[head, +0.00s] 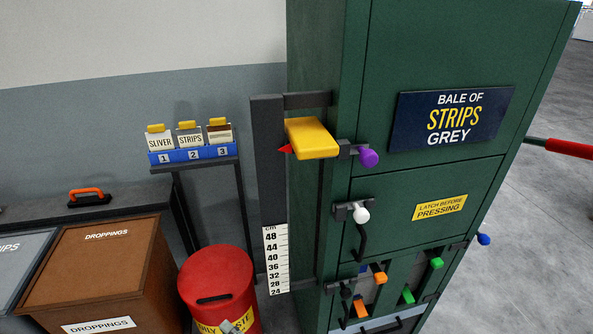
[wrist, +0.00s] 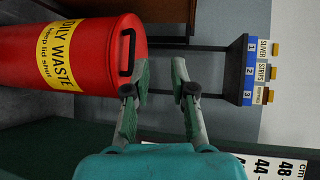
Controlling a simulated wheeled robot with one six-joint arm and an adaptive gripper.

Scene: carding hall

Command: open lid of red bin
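The red bin (head: 222,270) stands on the floor between the brown box and the green press, with its lid shut. In the wrist view the bin (wrist: 95,50) appears on its side at the upper left, with a yellow "oily waste, keep lid shut" label. The lid's black handle (head: 213,299) also shows in the wrist view (wrist: 127,38). My gripper (wrist: 161,66) is open, with nothing seen between its fingers. Its left finger appears close beside the handle; I cannot tell if they touch. A small grey piece overlaps the bin's label at the head view's bottom edge.
The green press (head: 430,185) with several coloured knobs and a yellow block (head: 312,138) stands right of the bin. A height scale (head: 276,260) is beside it. A stand with numbered boxes (head: 195,154) is behind; a brown droppings box (head: 95,265) is left.

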